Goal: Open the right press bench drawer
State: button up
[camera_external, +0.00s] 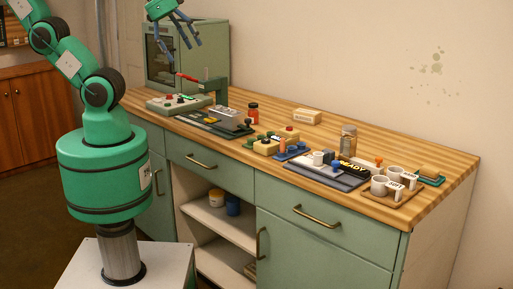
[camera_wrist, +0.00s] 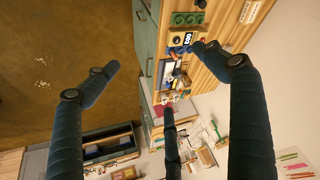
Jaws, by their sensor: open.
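The right press bench drawer (camera_external: 280,203) is a pale green front below the wooden top, at the right of the bench. It looks closed, flush with the front. Its brass bar handle (camera_external: 317,217) sits near the middle of that front. My gripper (camera_external: 178,46) is high above the left end of the bench, well apart from the drawer, with its dark fingers spread and empty. In the wrist view my gripper (camera_wrist: 160,62) shows three dark fingers open with nothing between them.
The wooden top (camera_external: 435,165) bears a press (camera_external: 215,95), a READY tray (camera_external: 330,175), cups (camera_external: 378,187) and small jars. A green cabinet (camera_external: 185,50) stands at the back left. A left drawer (camera_external: 222,172) and an open shelf (camera_external: 215,220) are beside the right drawer.

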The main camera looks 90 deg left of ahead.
jog(key=c, duration=1)
jog(key=w+d+f+m+g+y+p, duration=0.1)
jog(key=w+d+f+y, duration=0.3)
jog(key=w, duration=0.5)
jog(key=w+d+f+m+g+y+p, duration=0.1)
jog(key=w+d+f+g+y, duration=0.1)
jog(key=w+d+f, duration=0.4)
jog(key=w+d+f+m+g+y+p, duration=0.1)
jog(key=w+d+f+y, duration=0.15)
jog(key=w+f, duration=0.6)
jog(key=w+d+f+m+t, duration=0.2)
jog(key=d+f+t, duration=0.1)
jog(key=d+f, duration=0.4)
jog(key=w+d+f+m+t+y+p, duration=0.1)
jog(key=w+d+f+m+t, duration=0.1)
jog(key=d+f, duration=0.6)
jog(key=w+d+f+m+t+y+p, duration=0.1)
jog(key=d+f+t, duration=0.3)
jog(key=f, duration=0.9)
jog(key=shift+w+d+m+y, duration=0.2)
jog(key=shift+w+d, duration=0.25)
jog(key=shift+d, duration=0.5)
jog(key=shift+w+d+m+y, duration=0.1)
jog(key=shift+w+d+m, duration=0.25)
jog(key=shift+d, duration=0.6)
jog(key=shift+w+a, duration=0.15)
jog(key=x, duration=1.3)
jog(key=shift+w+a+r+b, duration=0.1)
jog(key=shift+w+r+b, duration=0.05)
jog(key=shift+w+b, duration=0.2)
